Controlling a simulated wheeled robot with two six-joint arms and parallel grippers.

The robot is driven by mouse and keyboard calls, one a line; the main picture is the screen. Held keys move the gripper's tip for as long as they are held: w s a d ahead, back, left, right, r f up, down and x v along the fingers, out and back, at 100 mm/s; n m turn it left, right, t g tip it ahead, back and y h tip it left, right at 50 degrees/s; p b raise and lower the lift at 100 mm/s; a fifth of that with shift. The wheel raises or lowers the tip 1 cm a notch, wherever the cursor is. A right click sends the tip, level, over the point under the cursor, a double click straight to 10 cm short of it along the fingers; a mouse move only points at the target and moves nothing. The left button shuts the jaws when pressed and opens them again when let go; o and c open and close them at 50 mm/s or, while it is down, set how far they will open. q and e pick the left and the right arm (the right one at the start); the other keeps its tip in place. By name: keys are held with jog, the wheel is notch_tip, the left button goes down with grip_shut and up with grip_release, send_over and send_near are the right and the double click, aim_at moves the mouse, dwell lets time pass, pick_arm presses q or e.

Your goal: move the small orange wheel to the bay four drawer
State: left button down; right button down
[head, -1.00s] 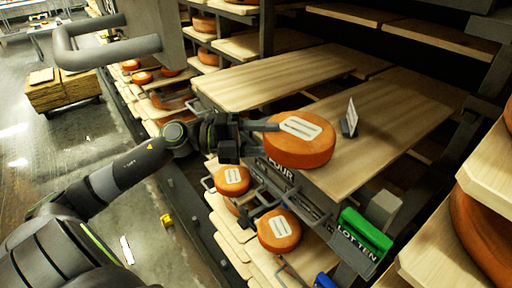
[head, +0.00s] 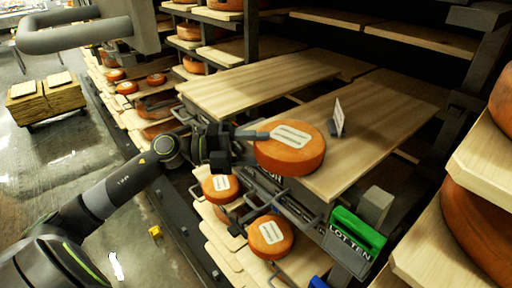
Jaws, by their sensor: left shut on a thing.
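An orange cheese wheel (head: 289,152) with a pale label on top is held by my left gripper (head: 257,134), which is shut on its left side. The wheel is at the front end of a wooden board (head: 365,120). Whether it touches the board I cannot tell. A dark drawer front (head: 297,210) is under the board's front end, its lettering mostly hidden behind the wheel. Two more orange wheels, one at the left (head: 221,188) and one at the front (head: 270,237), lie lower down. My right gripper is not in view.
A small upright card (head: 338,118) stands on the board behind the held wheel. A green holder (head: 357,229) and a sign reading LOTTEN (head: 347,249) are at the front right. Another bare board (head: 255,82) lies at the left. Large wheels sit on shelves at the right edge.

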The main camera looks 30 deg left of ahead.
pick_arm(q)
jog(key=shift+f, duration=0.1)
dwell(0.3)
jog(key=c, duration=0.6)
grip_release()
jog(key=shift+s, duration=0.1)
jog(key=shift+o, duration=0.2)
jog(key=shift+f, duration=0.15)
jog(key=p+v, duration=0.3)
jog(key=v, duration=1.4)
jog(key=shift+a, duration=0.2)
